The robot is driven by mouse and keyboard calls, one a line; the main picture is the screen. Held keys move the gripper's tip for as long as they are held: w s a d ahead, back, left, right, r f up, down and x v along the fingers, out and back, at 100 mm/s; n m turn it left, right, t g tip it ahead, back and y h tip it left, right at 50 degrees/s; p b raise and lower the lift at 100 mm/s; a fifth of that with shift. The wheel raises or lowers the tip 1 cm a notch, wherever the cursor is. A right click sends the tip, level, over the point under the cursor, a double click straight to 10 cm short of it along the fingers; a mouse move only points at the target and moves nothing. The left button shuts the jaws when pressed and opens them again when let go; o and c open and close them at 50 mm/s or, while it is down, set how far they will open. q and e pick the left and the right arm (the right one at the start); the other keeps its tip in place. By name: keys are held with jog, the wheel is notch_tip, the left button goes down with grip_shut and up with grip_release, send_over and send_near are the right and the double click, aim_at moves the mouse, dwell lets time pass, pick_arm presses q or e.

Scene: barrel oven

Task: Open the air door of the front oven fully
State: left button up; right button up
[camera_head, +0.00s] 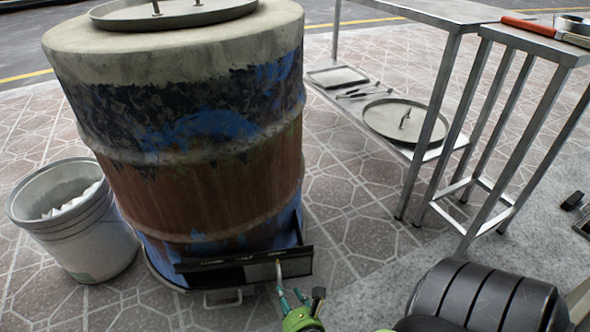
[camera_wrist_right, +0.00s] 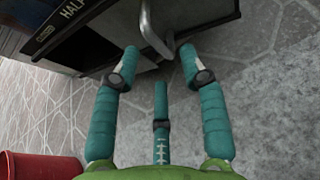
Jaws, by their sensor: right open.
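The barrel oven (camera_head: 200,190), rusty with blue patches, stands left of centre in the head view. Its air door (camera_head: 262,271) is a grey plate in a dark frame at the base. In the wrist view a dark panel reads "HALF", and a metal handle (camera_wrist_right: 155,30) projects from the door. My right gripper (camera_head: 293,297), with teal fingers, is just in front of the door's right part. In the wrist view this gripper (camera_wrist_right: 160,55) is open, with the handle's end between its two upper fingertips; I cannot tell whether they touch it. My left gripper is out of view.
A white bucket (camera_head: 75,225) stands left of the barrel. A metal table (camera_head: 452,22) stands at right, with a round lid (camera_head: 403,121) on its lower shelf. A handle (camera_head: 222,298) shows below the air door. A red container (camera_wrist_right: 40,167) is in the wrist view's lower left.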

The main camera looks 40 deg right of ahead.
jog(key=v, duration=0.5)
jog(key=shift+s+a+r, duration=0.1)
jog(key=shift+s, duration=0.2)
